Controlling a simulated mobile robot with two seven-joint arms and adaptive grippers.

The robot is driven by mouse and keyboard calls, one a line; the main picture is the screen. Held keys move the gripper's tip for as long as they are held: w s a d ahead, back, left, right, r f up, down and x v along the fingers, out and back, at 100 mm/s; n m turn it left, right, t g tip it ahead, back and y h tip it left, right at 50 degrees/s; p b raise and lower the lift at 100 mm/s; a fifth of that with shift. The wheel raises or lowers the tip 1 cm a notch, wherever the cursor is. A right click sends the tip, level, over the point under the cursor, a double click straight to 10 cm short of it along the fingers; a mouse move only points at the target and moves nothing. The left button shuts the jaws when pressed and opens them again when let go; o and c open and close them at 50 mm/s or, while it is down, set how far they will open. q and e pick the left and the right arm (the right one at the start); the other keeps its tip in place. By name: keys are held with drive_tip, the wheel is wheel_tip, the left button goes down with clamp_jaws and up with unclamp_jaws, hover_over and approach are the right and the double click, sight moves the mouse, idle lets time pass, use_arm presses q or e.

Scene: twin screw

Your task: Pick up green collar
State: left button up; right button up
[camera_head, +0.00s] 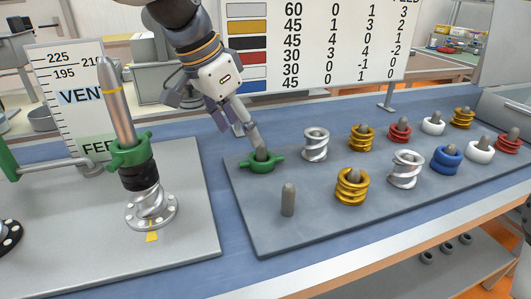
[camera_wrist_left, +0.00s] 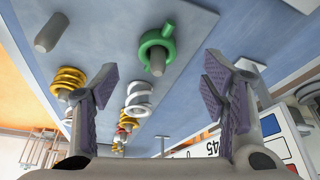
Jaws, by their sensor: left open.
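A second green collar (camera_head: 130,152) is around the upright silver post on the left plate, above a black sleeve. My left gripper (camera_head: 211,114) is open and empty, above and to the left of the collar on the board. Its purple-padded fingers show apart in the left wrist view (camera_wrist_left: 158,82).
A bare peg (camera_head: 288,199) stands in front of the collar. A silver screw (camera_head: 315,145) and a gold screw (camera_head: 352,187) stand to its right, with several coloured rings beyond. A number chart (camera_head: 315,45) stands behind.

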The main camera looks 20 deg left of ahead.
sight(259, 152)
use_arm(q)
drive_tip(key=x, duration=0.6)
drive_tip(key=d+x, duration=0.1)
drive_tip(key=x, duration=0.2)
drive_tip(key=shift+w+r, duration=0.25)
drive_tip(key=shift+r, duration=0.2)
drive_tip(key=c, duration=1.5)
